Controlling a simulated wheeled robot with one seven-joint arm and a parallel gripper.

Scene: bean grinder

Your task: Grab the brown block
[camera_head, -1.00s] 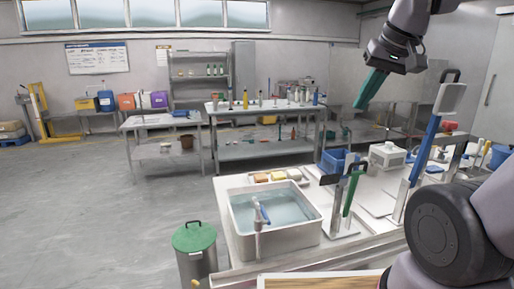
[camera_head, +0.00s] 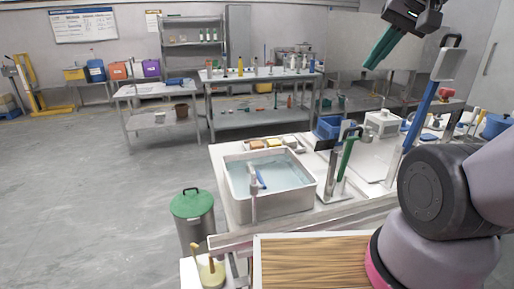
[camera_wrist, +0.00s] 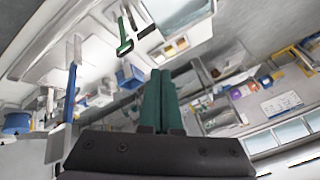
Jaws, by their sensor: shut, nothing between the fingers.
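Several small blocks lie in a row on the counter behind the sink. They are a yellow-orange block (camera_head: 257,144), a tan block (camera_head: 274,143) and a darker, brownish block (camera_head: 290,141) at the right end. They are small, so the exact colours are hard to tell. In the wrist view, the yellowish block (camera_wrist: 170,48) shows just beyond the fingers. My gripper (camera_head: 372,66) has green fingers and is held high above the counter, to the right of the blocks and well apart from them. Its fingers (camera_wrist: 160,74) are shut and empty.
The water-filled sink (camera_head: 232,180) stands in front of the blocks. Upright tools with green and blue handles (camera_head: 346,160) (camera_head: 424,105) rise to their right. A blue bin (camera_head: 328,127) and a white box (camera_head: 383,123) stand behind. A green-lidded can (camera_head: 192,205) is on the floor left.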

